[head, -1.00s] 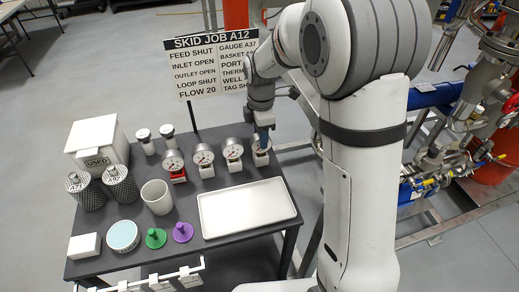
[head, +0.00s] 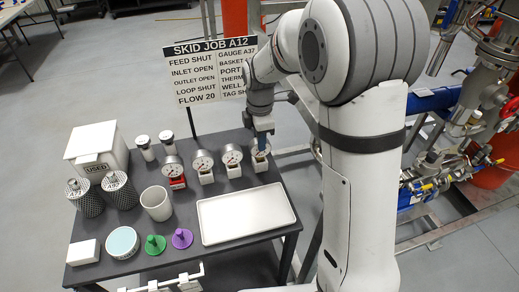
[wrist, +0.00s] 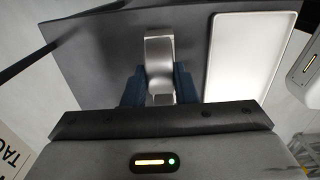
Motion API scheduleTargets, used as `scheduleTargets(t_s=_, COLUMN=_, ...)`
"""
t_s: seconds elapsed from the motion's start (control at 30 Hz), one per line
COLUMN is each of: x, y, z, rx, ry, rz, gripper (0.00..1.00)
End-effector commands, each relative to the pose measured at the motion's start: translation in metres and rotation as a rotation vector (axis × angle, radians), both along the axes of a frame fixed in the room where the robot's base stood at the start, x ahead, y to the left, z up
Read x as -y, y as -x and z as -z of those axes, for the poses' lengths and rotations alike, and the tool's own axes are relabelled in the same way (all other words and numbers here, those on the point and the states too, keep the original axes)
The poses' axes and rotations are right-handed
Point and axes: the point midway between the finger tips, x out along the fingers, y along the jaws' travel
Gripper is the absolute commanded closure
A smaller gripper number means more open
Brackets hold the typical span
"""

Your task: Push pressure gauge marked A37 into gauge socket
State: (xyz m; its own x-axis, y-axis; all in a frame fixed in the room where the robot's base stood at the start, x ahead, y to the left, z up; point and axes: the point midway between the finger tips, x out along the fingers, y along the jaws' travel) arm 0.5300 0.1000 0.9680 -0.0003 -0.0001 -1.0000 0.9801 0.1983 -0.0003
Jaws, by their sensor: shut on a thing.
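Several round pressure gauges stand in a row on the dark table, each with a white dial and a small tag or block below. My gripper (head: 263,137) is at the right-hand gauge (head: 260,161), with its blue fingers pointing down. In the wrist view the fingers (wrist: 160,88) are closed on both sides of this silver gauge (wrist: 159,52). The gauge still appears to be at table level. Its tag is too small to read, so I cannot confirm A37. I cannot pick out the gauge socket; piping with blue parts (head: 432,98) stands at the right, partly behind my arm.
A white tray (head: 247,238) lies just in front of the gauges. Another gauge (head: 232,157) stands close to the left of the held one. A white cup (head: 157,203), mesh baskets (head: 119,192) and a USED box (head: 80,148) fill the table's left. A sign (head: 210,70) stands behind.

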Motion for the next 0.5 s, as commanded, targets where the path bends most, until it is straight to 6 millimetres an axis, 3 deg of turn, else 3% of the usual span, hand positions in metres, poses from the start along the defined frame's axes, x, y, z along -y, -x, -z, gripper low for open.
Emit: scheduleTargets(t_s=0.5, x=0.0, y=0.0, z=-0.035, rx=0.001, ry=0.0, rz=0.0, gripper=0.88)
